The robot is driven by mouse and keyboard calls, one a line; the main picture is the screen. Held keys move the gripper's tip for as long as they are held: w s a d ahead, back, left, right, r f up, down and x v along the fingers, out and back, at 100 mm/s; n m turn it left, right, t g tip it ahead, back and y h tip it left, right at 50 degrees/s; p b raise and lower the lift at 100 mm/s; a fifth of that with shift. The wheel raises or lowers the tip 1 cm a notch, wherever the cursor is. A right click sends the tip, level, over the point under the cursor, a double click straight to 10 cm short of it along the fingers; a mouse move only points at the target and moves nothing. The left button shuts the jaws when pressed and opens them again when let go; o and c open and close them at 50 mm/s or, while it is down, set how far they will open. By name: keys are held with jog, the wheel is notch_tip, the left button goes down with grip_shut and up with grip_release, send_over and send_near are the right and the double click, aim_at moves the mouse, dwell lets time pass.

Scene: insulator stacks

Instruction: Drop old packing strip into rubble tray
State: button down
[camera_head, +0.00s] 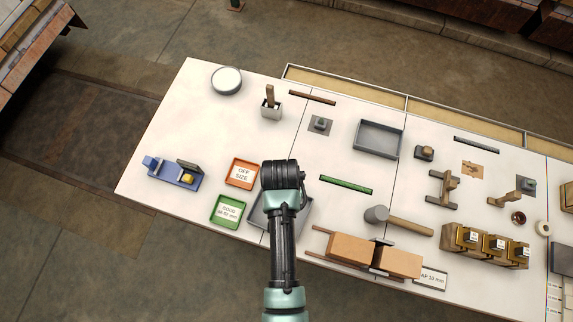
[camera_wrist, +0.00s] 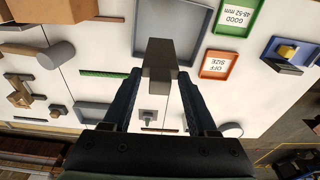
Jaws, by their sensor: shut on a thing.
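In the wrist view my gripper (camera_wrist: 160,82) is shut on a grey-brown, block-like piece (camera_wrist: 160,55), seen nearly end-on; I take it to be the old packing strip. In the head view the arm's end hides the fingers and this piece. A grey tray (camera_head: 303,212) lies partly under my arm; it also shows in the wrist view (camera_wrist: 204,18), just beyond the held piece, which overlaps its near edge in the picture. A second, empty grey tray (camera_head: 380,138) stands farther back to the right. Neither grey tray has a readable label, so I cannot tell which is for rubble.
Orange OFF SIZE tray (camera_head: 242,173) and green GOOD tray (camera_head: 227,211) lie left of my arm. A green strip (camera_head: 346,184), a mallet (camera_head: 377,214) and brown blocks (camera_head: 351,248) lie to the right. A blue fixture (camera_head: 173,173) is far left.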

jog(key=shift+s+a+f+b, duration=0.1)
jog(key=shift+s+f+b, duration=0.05)
jog(key=shift+f+b, duration=0.7)
notch_tip(320, 180, down, 4)
jog(key=b, duration=0.4)
jog(key=shift+f, duration=0.2)
jog(key=shift+r, duration=0.1)
jog(key=shift+c, duration=0.6)
grip_release()
notch_tip(320, 180, up, 13)
jog(key=s+b, duration=0.1)
jog(key=shift+s+a, duration=0.2)
